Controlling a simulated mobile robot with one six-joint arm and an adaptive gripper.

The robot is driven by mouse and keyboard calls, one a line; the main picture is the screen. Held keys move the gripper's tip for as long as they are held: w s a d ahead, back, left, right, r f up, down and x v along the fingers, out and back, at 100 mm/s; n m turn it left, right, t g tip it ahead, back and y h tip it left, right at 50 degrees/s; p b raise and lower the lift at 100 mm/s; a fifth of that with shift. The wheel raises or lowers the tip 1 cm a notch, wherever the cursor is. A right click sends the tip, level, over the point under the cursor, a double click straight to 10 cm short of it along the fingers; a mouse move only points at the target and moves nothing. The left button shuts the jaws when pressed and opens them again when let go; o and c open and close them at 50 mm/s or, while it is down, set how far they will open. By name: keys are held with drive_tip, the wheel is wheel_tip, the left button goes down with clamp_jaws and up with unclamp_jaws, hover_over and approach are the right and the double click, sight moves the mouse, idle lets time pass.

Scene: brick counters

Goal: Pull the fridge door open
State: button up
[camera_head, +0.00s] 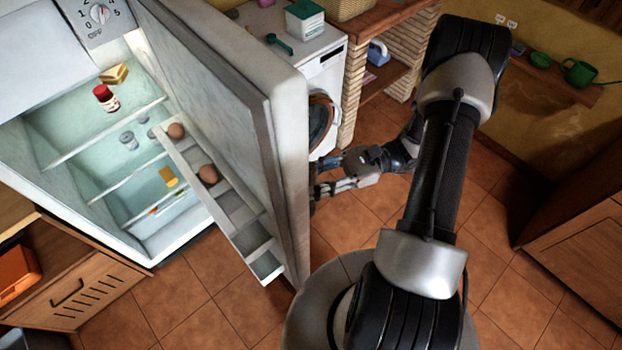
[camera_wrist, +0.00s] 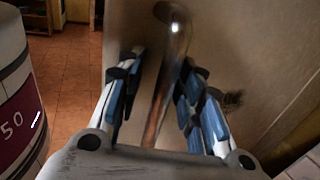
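The white fridge (camera_head: 60,140) is at the left in the head view. Its door (camera_head: 290,170) stands wide open, showing the shelves inside and the door racks with two eggs. My gripper (camera_head: 320,188) is at the outer side of the door, near its free edge; the door hides the handle there. In the wrist view the door's outer face (camera_wrist: 245,45) fills the background. A shiny metal bar handle (camera_wrist: 174,45) runs between the fingers of my gripper (camera_wrist: 158,85). The fingers are apart, one on each side of the handle, with visible gaps.
A washing machine (camera_head: 322,90) stands behind the door, with brick shelving (camera_head: 395,60) beside it. A wooden cabinet (camera_head: 85,290) is at the lower left and another (camera_head: 580,250) at the right. Tiled floor (camera_head: 210,300) is free in front of the fridge.

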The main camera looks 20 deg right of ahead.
drive_tip(key=d, duration=1.2)
drive_tip(key=shift+s, duration=0.45)
